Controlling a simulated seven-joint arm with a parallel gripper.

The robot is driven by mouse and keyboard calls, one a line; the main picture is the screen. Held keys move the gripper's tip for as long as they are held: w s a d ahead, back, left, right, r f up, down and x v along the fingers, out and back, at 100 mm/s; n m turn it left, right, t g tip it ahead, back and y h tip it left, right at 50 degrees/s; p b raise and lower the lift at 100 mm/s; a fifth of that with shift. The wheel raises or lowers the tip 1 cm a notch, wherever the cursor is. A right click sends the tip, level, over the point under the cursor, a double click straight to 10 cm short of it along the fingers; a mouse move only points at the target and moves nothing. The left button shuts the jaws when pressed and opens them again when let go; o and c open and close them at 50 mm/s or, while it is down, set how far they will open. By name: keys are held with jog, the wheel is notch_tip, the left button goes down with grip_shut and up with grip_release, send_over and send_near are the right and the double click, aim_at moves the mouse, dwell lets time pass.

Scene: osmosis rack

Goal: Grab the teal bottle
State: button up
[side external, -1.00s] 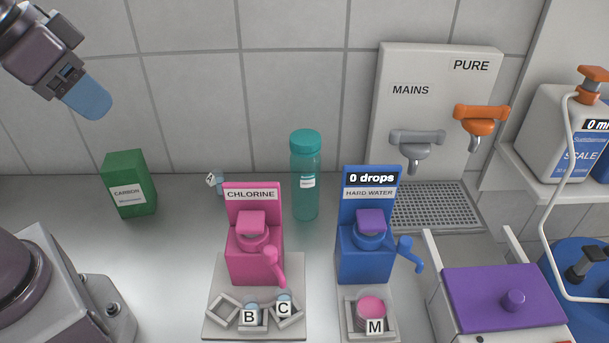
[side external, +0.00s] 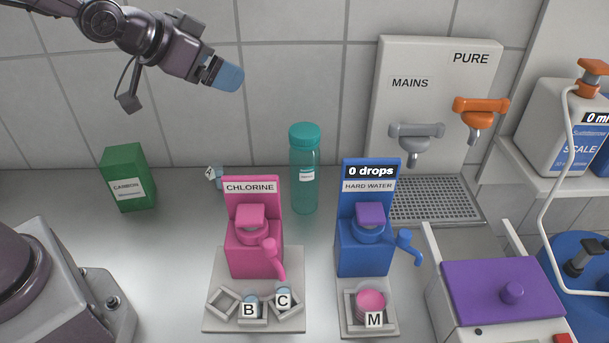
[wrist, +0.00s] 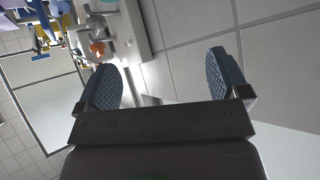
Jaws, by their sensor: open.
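The teal bottle (side external: 304,185) stands upright on the counter in the side external view, near the back wall, between the chlorine and hard water dispensers. It has a teal cap and a small white label. My gripper (side external: 229,77) is up and to the left of the bottle, well above the counter and apart from it. In the wrist view my gripper (wrist: 165,80) shows two blue padded fingers spread wide with nothing between them. The bottle cannot be made out in the wrist view.
The pink chlorine dispenser (side external: 255,258) and blue hard water dispenser (side external: 362,258) stand in front of the bottle on either side. A green carbon box (side external: 125,180) is at left. The mains and pure taps panel (side external: 425,65) and drain grid (side external: 440,200) are at right.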

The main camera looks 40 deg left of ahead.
jog(key=w+d+f+m+t+h, duration=0.2)
jog(key=w+f+t, duration=0.1)
jog(key=w+f, duration=0.45)
jog(key=t+h, duration=0.3)
jog(key=h, duration=0.1)
send_over(290, 163)
jog(key=s+a, duration=0.1)
notch_tip(290, 163, down, 6)
jog(key=shift+s+d+f+m+h, duration=0.2)
jog(key=shift+s+f+m+h, duration=0.15)
jog(key=shift+f, duration=0.4)
notch_tip(290, 163, down, 6)
jog(key=shift+f, duration=0.15)
jog(key=x, duration=0.5)
jog(key=c, duration=1)
